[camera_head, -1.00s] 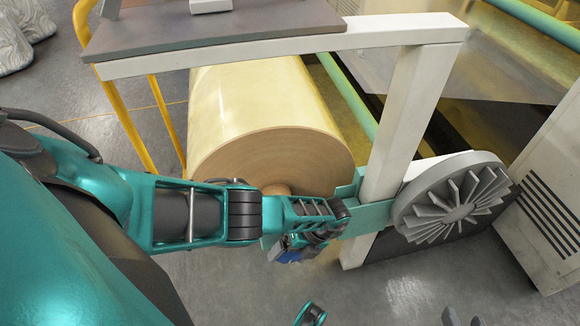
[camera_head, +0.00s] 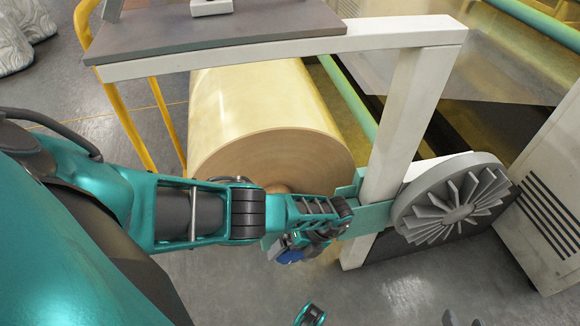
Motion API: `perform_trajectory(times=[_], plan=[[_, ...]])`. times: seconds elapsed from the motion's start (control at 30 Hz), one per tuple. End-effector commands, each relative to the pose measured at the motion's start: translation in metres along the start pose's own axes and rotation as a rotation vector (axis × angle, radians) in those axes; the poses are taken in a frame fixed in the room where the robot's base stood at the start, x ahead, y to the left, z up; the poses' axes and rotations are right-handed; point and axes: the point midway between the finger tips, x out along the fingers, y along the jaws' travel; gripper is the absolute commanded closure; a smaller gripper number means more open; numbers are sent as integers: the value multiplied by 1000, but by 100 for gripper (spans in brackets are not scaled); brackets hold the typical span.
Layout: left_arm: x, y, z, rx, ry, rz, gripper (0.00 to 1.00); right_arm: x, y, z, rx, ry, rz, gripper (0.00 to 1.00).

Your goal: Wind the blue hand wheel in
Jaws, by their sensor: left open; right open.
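The blue hand wheel (camera_head: 291,257) shows only as a small blue patch low in front of the wooden-ended roll; the rest is hidden under my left wrist. My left gripper (camera_head: 303,246) is at the wheel, open, with its fingers mostly hidden below the wrist. I cannot tell whether it touches the wheel.
A large yellow tape roll (camera_head: 265,100) lies behind my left arm. A white frame post (camera_head: 402,125) and a grey finned disc (camera_head: 452,200) stand to the right. A grey cabinet (camera_head: 550,205) is at the far right. The floor below the disc is clear.

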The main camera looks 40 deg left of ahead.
Motion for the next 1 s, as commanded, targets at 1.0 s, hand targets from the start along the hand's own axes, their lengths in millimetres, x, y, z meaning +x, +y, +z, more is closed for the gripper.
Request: perform_trajectory(times=[1.0], plan=[[-119,0,-1,1,2,-1,0,-14,10,-9,-10,-2,29,57]])
